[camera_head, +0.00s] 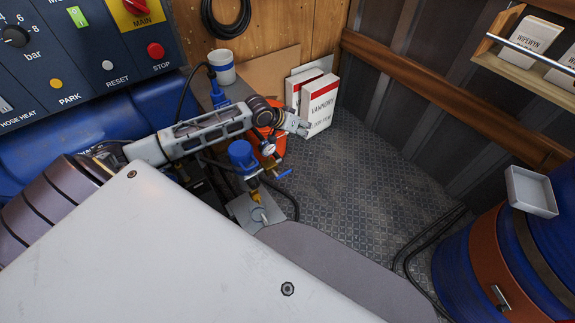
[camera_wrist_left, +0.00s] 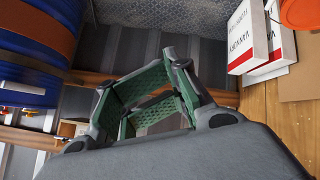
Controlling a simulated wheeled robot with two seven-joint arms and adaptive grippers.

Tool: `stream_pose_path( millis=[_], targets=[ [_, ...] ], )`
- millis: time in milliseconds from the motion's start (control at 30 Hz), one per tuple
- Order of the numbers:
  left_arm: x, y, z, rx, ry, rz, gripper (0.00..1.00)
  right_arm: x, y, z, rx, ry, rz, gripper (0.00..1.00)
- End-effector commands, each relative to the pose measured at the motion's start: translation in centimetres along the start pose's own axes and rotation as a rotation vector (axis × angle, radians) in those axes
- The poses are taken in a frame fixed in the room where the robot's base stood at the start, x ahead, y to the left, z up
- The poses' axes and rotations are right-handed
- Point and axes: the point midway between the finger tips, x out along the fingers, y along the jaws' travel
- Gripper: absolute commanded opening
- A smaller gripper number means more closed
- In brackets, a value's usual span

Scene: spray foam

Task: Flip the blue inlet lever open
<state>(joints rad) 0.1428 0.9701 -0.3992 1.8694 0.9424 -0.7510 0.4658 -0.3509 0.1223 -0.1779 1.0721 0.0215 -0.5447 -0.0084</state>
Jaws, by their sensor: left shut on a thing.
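A small blue lever (camera_head: 285,173) shows beside a valve assembly with a blue cylindrical body (camera_head: 242,154), a yellow fitting (camera_head: 255,196) and a small round gauge (camera_head: 268,149). I take this blue lever for the inlet lever. My right gripper is not in view.
An orange container (camera_head: 277,143) stands behind my left wrist. The patterned floor (camera_head: 362,166) between is clear.

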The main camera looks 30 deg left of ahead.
Motion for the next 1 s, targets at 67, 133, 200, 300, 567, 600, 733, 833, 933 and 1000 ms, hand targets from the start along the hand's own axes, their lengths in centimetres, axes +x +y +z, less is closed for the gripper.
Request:
stream_pose_path(
  millis=[67, 133, 200, 300, 567, 600, 733, 833, 933, 1000],
  targets=[
    [-0.1, -0.8, 1.4, 0.043, -0.062, -0.036, 0.00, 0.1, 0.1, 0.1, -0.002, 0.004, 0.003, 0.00],
    [-0.2, -1.6, 2.6, 0.082, -0.120, -0.065, 0.00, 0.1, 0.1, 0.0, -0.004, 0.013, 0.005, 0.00],
    [-0.5, -2.3, 3.8, 0.121, -0.178, -0.093, 0.00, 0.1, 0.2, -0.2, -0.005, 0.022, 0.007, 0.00],
    [-0.9, -3.3, 5.5, 0.180, -0.262, -0.128, 0.00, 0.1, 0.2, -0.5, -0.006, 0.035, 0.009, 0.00],
    [-2.5, -5.1, 8.8, 0.322, -0.447, -0.169, 0.00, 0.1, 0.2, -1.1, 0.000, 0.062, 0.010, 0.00],
    [-2.6, -5.2, 9.0, 0.342, -0.460, -0.168, 0.00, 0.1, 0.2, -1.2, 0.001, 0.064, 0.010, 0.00],
    [-2.6, -5.2, 8.9, 0.383, -0.463, -0.158, 0.00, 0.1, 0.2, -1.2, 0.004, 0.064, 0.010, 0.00],
    [-2.6, -5.2, 8.9, 0.394, -0.463, -0.155, 0.00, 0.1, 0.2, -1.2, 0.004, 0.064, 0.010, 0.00],
    [-2.5, -5.2, 8.9, 0.394, -0.463, -0.155, 0.00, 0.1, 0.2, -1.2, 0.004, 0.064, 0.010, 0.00],
    [-2.5, -5.2, 8.9, 0.393, -0.462, -0.155, 0.00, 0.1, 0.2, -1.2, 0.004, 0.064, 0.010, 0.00]
  ],
)
